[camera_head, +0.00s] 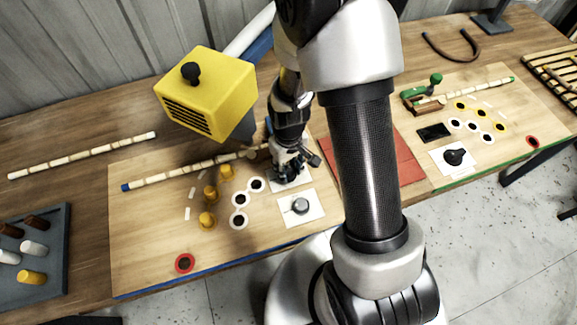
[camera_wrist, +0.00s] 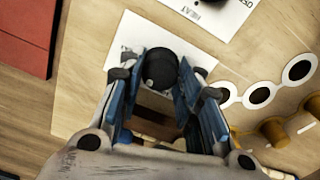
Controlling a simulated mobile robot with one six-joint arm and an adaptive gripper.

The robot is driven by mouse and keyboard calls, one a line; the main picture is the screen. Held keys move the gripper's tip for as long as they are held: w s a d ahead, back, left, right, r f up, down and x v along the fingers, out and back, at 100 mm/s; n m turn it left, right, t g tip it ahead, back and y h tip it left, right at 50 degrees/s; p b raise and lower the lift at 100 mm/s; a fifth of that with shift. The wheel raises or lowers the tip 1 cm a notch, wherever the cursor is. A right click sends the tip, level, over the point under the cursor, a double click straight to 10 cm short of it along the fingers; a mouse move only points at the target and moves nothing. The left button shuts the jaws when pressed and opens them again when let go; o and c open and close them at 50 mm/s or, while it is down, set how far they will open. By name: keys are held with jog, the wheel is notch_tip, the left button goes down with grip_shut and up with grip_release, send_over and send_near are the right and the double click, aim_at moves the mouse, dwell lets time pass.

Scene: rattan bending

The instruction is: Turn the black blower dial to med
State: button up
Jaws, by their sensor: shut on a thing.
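The black dial (camera_wrist: 160,68) stands on a white plate (camera_wrist: 124,42) in the wrist view. My gripper (camera_wrist: 160,80) is shut on it, with a blue-padded finger at either side. The plate's print is not readable. In the head view my gripper (camera_head: 287,172) reaches down over the white plate behind the grey dial (camera_head: 300,205), and hides the black dial there. A second white plate (camera_wrist: 208,12), marked HEAT, lies close by at the top of the wrist view.
A yellow vented box (camera_head: 205,95) stands behind left of my gripper. A jointed rattan pole (camera_head: 180,170), yellow pegs (camera_head: 207,218) and white-ringed holes (camera_head: 239,221) are to the left. A red board (camera_head: 398,158) lies right. Another black dial (camera_head: 455,157) sits at the far-right station.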

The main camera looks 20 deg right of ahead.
jog(key=o, duration=1)
jog(key=shift+o, duration=0.2)
jog(key=shift+r, duration=0.1)
notch_tip(320, 180, up, 12)
notch_tip(320, 180, up, 11)
jog(key=m+t, duration=0.1)
jog(key=t, duration=0.1)
send_over(288, 170)
jog(key=s, duration=0.5)
jog(key=s+r+m+t, duration=0.2)
jog(key=s+r, duration=0.5)
jog(key=s, duration=0.3)
jog(key=shift+s+t, duration=0.15)
jog(key=shift+t, duration=0.15)
